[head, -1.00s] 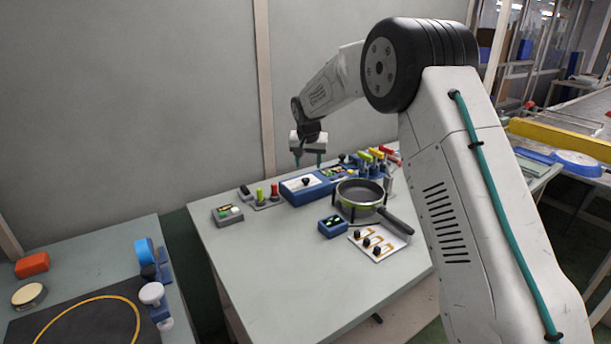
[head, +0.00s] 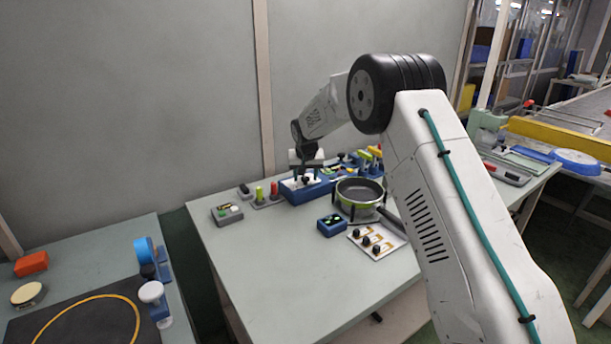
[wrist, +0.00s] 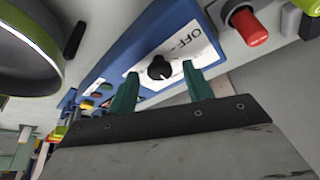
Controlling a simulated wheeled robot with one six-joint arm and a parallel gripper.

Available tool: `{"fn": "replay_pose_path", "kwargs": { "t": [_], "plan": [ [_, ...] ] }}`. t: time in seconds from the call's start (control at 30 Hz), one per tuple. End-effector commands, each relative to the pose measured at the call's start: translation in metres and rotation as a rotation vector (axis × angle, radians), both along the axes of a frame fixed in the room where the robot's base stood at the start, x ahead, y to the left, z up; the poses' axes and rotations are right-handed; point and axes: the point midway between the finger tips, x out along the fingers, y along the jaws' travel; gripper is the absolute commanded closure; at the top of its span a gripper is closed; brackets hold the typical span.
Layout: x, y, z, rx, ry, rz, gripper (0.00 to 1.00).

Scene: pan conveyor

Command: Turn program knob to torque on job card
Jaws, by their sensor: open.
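The program knob (wrist: 160,68) is a small black dial on a white plate of a blue control box (head: 313,193). In the wrist view the plate beside it reads "OFF"; other markings on it are hidden or unreadable. My gripper (head: 306,176) is over the box, pointing down. Its two teal fingers, also in the wrist view (wrist: 158,80), are open, one on each side of the knob and apart from it. I cannot tell how far the fingertips are from the plate. I cannot pick out a job card for certain.
A green-rimmed pan (head: 360,193) stands on a rack right of the box. Red and green knobs (head: 267,191) stand close on the left. A small blue box (head: 330,225) and a white board with black knobs (head: 377,240) lie in front. The table's front left is clear.

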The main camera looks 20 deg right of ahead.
Motion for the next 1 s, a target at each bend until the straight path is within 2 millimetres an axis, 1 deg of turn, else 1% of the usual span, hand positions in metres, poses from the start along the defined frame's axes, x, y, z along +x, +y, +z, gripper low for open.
{"fn": "replay_pose_path", "kwargs": {
  "t": [0.03,0.07,0.1,0.17,0.2,0.23,0.37,0.67,0.93,0.97,1.0],
  "plan": [
    [-0.0001,0.0000,0.0001,0.000,0.000,0.000,0.50],
    [-0.0001,0.0000,0.0001,0.000,0.000,0.000,0.52],
    [-0.0001,0.0000,0.0001,0.000,0.000,0.000,0.64],
    [-0.0001,0.0000,0.0001,0.000,0.000,0.000,0.80],
    [-0.0002,0.0000,0.0001,0.000,0.000,0.000,0.91],
    [-0.0002,0.0000,0.0001,0.000,0.000,0.000,0.94],
    [-0.0003,-0.0001,0.0001,0.000,0.001,0.005,0.94],
    [-0.0007,-0.0009,-0.0002,0.001,0.002,0.119,0.94],
    [-0.0007,-0.0009,-0.0003,0.000,0.002,0.123,0.94],
    [-0.0008,-0.0009,-0.0004,0.000,0.002,0.123,0.63],
    [-0.0008,-0.0009,-0.0004,0.000,0.002,0.123,0.52]
  ]
}}
